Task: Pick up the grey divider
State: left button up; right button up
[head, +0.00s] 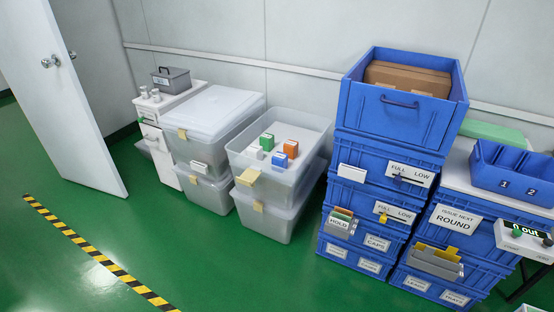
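I cannot single out the grey divider with certainty. A grey pocket (434,265) on the front of the lower right blue crate holds yellow upright pieces and what looks like a grey one. A second pocket, marked HOLD (338,222), on the stack to its left holds several coloured upright pieces. A small pale grey piece (254,152) also lies in the open clear bin (262,172), beside green, orange and blue boxes. Neither of my grippers shows in the head view.
Tall blue crates carry an open crate (404,118) with brown cartons. A blue two-part bin (513,172) stands at the right, above a white box with knobs (524,241). A lidded clear bin (212,112) stands left. The green floor (200,255) in front is clear; a white door (68,95) stands open.

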aim_at(427, 255)
jog(key=z, duration=1.65)
